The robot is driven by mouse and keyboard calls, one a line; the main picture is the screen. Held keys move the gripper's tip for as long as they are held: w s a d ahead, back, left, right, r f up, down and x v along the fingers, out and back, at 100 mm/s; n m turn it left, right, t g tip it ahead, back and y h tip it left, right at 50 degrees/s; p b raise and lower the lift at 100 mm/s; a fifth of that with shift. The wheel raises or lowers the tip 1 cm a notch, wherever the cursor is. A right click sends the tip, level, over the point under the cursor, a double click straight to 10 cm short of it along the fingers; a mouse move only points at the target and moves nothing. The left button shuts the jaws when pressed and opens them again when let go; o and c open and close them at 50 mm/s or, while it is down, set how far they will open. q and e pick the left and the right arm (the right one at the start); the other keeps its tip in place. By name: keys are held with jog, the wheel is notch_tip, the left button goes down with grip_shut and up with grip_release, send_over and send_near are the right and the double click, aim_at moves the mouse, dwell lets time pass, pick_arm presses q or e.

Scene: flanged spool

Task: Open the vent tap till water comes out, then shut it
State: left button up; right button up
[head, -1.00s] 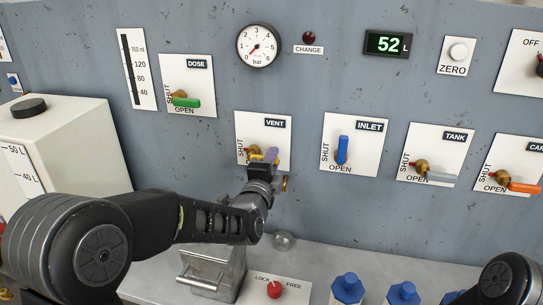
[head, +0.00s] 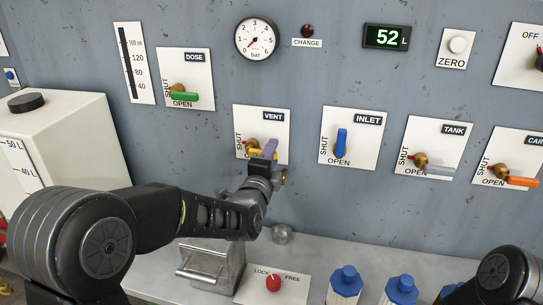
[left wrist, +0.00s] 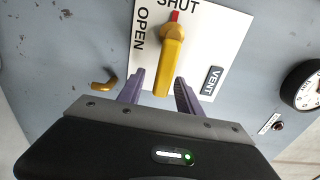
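The vent tap (left wrist: 172,60) has a yellow handle on a white plate marked VENT. In the left wrist view its red tip points at SHUT, with OPEN off to the left. My left gripper (left wrist: 159,78) is open, with one purple finger on each side of the handle; I cannot tell whether either touches it. In the head view the left gripper (head: 267,150) covers much of the vent tap (head: 251,144). A brass spout (left wrist: 104,84) sticks out beside the plate, and no water shows at it. My right gripper is out of view.
The dose tap (head: 186,96), inlet tap (head: 341,142), tank tap (head: 430,166) and another orange-handled tap (head: 518,181) are on the same panel. The display (head: 388,37) reads 52 L. A lock knob (head: 273,283) and blue-capped bottles (head: 346,283) stand below.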

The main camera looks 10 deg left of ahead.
pick_arm(q)
jog(key=shift+s, duration=0.1)
jog(key=s+b, duration=0.1)
jog(key=s, duration=0.6)
jog(key=shift+s+a, duration=0.25)
jog(key=shift+s, duration=0.05)
